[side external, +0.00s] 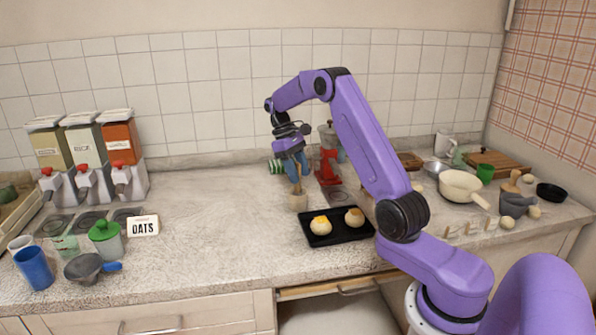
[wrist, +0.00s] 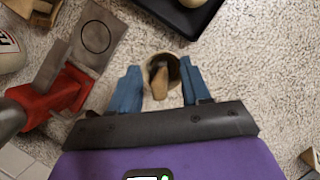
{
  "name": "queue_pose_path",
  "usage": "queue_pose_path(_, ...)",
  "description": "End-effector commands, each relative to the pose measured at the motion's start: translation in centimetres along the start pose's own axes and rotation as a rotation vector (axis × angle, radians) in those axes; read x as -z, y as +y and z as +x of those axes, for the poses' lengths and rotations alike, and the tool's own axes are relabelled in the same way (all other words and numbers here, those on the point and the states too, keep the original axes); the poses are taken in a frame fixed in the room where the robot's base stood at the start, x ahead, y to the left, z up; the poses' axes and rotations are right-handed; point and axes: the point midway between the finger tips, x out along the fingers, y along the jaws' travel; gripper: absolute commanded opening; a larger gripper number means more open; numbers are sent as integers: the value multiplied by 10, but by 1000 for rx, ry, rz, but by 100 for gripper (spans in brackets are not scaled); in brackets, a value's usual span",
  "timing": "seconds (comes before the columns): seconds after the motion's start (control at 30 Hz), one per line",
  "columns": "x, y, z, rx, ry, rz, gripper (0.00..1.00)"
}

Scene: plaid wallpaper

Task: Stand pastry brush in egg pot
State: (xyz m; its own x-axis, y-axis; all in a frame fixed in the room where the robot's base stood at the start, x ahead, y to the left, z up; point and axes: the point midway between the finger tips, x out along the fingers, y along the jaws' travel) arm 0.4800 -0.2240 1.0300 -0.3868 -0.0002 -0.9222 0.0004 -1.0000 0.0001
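The egg pot (side external: 298,202) is a small beige pot standing on the counter left of the black tray. In the wrist view its round mouth (wrist: 175,67) lies between my fingertips. The pastry brush (wrist: 160,80) shows there as a light wooden handle end inside the pot's outline, seemingly standing in it; its bristles are hidden. My gripper (side external: 296,178) points down just above the pot. In the wrist view my gripper's blue fingers (wrist: 159,80) are spread, with clear gaps on both sides of the handle.
A black tray (side external: 340,238) with two yellow-topped buns lies right of the pot. A red device (side external: 328,165) stands close behind. Dispensers (side external: 95,150), an OATS sign (side external: 143,225) and cups are at left; a cream pan (side external: 461,186) is at right. The counter left of the pot is clear.

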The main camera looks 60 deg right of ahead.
Motion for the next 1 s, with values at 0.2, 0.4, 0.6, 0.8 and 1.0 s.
queue_pose_path(0.2, 1, 0, -7, -1, 3, 0, 47)
queue_pose_path(0.4, 1, 0, -33, -2, 5, 1, 47)
queue_pose_path(0.6, 1, 0, -62, -1, 4, 0, 47)
queue_pose_path(0.8, 1, 0, -84, -1, 3, 0, 47)
queue_pose_path(1.0, 1, 0, -102, -1, 2, 0, 47)
